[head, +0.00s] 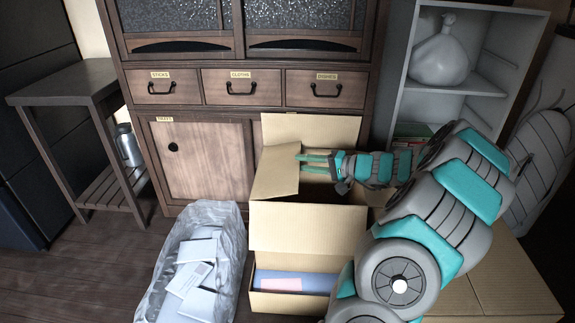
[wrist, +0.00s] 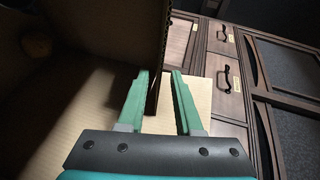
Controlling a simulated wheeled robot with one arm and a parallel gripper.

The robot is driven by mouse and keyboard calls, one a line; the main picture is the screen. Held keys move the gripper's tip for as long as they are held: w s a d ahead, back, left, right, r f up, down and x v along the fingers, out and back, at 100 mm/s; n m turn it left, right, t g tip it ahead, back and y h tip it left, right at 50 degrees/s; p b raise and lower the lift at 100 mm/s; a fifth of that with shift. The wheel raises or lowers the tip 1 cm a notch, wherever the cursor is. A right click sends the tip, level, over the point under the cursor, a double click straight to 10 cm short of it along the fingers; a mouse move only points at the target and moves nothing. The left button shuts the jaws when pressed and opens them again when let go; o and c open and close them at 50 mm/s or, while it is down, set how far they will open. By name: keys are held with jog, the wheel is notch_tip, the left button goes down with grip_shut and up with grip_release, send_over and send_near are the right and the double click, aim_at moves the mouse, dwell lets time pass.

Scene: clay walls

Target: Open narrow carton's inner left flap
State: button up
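The narrow carton stands in front of the wooden cabinet. In the head view its left flap (head: 275,172) is raised and leaning, a back flap (head: 325,130) stands up behind, and a broad tan panel (head: 307,228) shows in front. My gripper (head: 303,163) reaches in from the right, fingertips pointing left at the left flap's right edge. In the wrist view the green fingers (wrist: 160,75) are spread, and a cardboard panel's edge (wrist: 156,60) shows in the gap between them. I see a gap beside the right finger; contact with the left finger is unclear. The carton's inside is mostly hidden.
A blue item with a pink label (head: 295,282) lies in the box opening at the front. A grey bag of white packets (head: 200,265) stands at left. A larger closed carton (head: 510,275) and grey shelf (head: 455,85) are at right. My arm covers much of the right side.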

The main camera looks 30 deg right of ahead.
aim_at(289, 162)
jog(key=shift+x, duration=2.75)
jog(key=shift+c, duration=0.3)
grip_shut()
